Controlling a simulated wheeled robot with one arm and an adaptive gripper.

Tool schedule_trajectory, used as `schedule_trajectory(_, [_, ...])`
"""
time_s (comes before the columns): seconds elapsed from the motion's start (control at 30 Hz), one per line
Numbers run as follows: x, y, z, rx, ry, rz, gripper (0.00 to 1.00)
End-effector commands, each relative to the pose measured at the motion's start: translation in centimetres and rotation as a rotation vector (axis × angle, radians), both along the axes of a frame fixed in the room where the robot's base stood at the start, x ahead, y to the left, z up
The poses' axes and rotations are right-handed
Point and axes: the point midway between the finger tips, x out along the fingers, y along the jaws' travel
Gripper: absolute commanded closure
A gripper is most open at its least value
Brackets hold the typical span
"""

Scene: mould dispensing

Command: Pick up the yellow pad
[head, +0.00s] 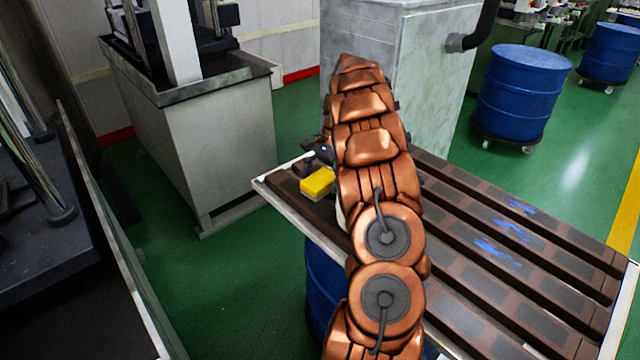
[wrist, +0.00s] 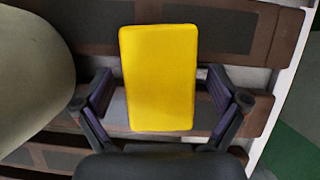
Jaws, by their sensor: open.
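The yellow pad (head: 318,181) lies near the far left corner of the slatted table in the head view. In the wrist view the yellow pad (wrist: 160,78) is an upright rectangle with rounded corners, in the middle of the picture. My gripper (wrist: 162,98) is open, with one finger on each side of the pad's lower half. A gap shows between each finger and the pad, and nothing is held. In the head view my gripper (head: 318,158) is small and dark beside the pad, partly hidden by my copper-coloured arm.
The slatted table (head: 560,290) has brown strips with blue marks (head: 500,250) on its right part. A grey cabinet (head: 440,70) stands behind it. A machine base (head: 200,140) is at the left. Blue drums (head: 522,92) stand at the back right. Green floor is open between them.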

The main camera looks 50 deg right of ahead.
Motion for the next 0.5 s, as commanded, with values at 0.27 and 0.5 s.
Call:
schedule_trajectory(0.27, [-0.01,-0.01,-0.01,0.0,0.0,0.0,0.12])
schedule_trajectory(0.5, [-0.01,0.0,-0.02,0.0,0.0,0.0,0.38])
